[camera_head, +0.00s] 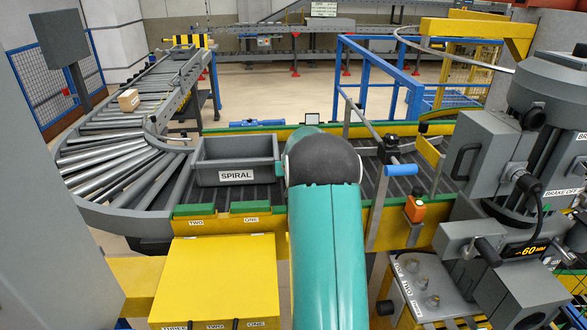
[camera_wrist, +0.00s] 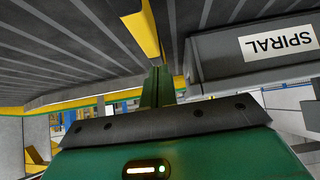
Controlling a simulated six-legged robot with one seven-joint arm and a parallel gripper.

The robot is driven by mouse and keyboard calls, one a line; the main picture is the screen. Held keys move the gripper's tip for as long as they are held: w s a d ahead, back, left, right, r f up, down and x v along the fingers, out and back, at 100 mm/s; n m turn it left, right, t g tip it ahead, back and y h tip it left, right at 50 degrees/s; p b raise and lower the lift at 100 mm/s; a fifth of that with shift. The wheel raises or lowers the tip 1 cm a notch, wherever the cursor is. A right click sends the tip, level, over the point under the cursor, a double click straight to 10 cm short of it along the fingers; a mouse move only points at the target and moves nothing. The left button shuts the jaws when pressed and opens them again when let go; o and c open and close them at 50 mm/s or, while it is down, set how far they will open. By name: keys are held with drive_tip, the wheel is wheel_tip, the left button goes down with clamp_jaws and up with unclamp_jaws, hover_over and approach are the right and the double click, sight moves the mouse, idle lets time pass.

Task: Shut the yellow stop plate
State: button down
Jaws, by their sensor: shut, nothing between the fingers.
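A yellow plate (camera_head: 428,150), which looks like the stop plate, stands at an angle over the dark slatted belt, right of a lever with a blue handle (camera_head: 401,170). My teal arm reaches forward over the belt and hides my gripper in the head view. In the wrist view my gripper (camera_wrist: 157,86) is shut and empty, its dark green fingers close together. A yellow bar (camera_wrist: 142,30) crosses the belt just beyond the fingertips. I cannot tell whether it is the same plate, or whether the fingers touch it.
A grey tote (camera_head: 235,148) marked SPIRAL sits on the belt left of my arm; it shows upside down beside my fingers in the wrist view (camera_wrist: 250,62). A curved roller conveyor (camera_head: 110,165) lies left with a small carton (camera_head: 129,100). Grey machinery (camera_head: 490,150) crowds the right.

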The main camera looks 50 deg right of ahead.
drive_tip(key=r, duration=0.4)
drive_tip(key=shift+s+a+r, duration=0.2)
drive_tip(key=shift+s+r, duration=0.1)
drive_tip(key=shift+s, duration=0.1)
drive_tip(key=v, duration=0.8)
drive_tip(key=shift+s+a+r, duration=0.15)
drive_tip(key=shift+s+a, duration=0.05)
drive_tip(key=shift+a, duration=0.05)
drive_tip(key=s+a+r+n+y, duration=0.1)
drive_tip(key=s+a+r, duration=0.1)
drive_tip(key=a, duration=0.6)
drive_tip(key=s+a+r+n+y, duration=0.1)
drive_tip(key=a+r, duration=0.2)
drive_tip(key=a, duration=0.5)
drive_tip(key=s+a+r+n+y, duration=0.1)
drive_tip(key=s+a+r, duration=0.1)
drive_tip(key=a, duration=0.6)
drive_tip(key=s+a+f+n+y, duration=0.1)
drive_tip(key=s+a+n, duration=0.1)
drive_tip(key=s+a, duration=0.8)
drive_tip(key=s+a+f+n+g+y, duration=0.1)
drive_tip(key=s+a+n, duration=0.2)
drive_tip(key=s+a, duration=0.6)
drive_tip(key=shift+s+a+f+y, duration=0.35)
drive_tip(key=shift+s+a+y, duration=0.05)
